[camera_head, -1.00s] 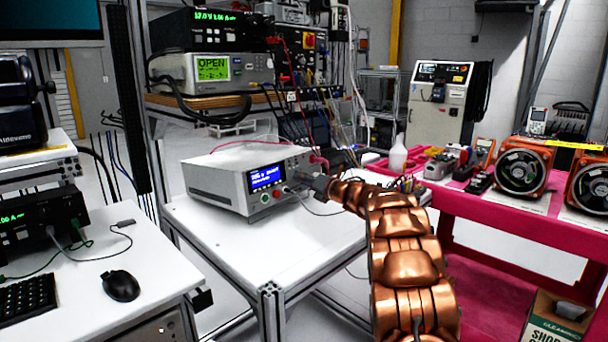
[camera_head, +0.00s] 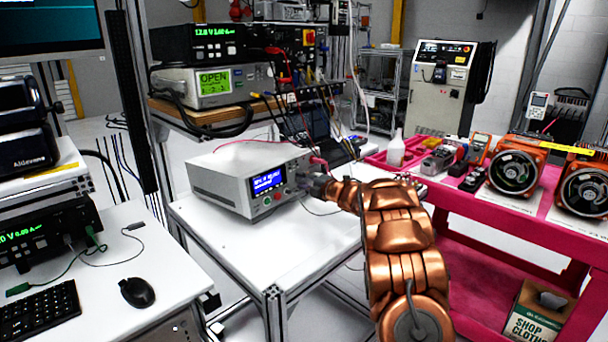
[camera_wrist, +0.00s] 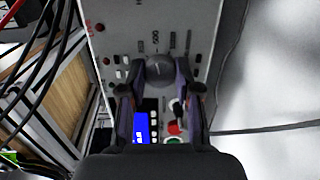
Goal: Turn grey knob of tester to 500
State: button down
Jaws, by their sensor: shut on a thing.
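The tester (camera_head: 228,188) is a light grey box with a blue lit screen (camera_head: 267,181), standing on a white bench. Its screen text is too small to read. In the head view my gripper (camera_head: 318,185) is at the right end of the tester's front, and the knob is hidden there.
A red and a green button (camera_wrist: 173,128) sit close to the right finger. A cable (camera_wrist: 265,130) runs off right of the panel. A pink cart (camera_head: 470,215) with orange fans stands right of my arm. The front of the white bench (camera_head: 240,245) is clear.

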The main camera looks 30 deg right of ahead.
jog(key=shift+m+p, duration=0.35)
jog(key=shift+m, duration=0.05)
jog(key=c, duration=0.8)
grip_release()
jog(key=v, duration=1.2)
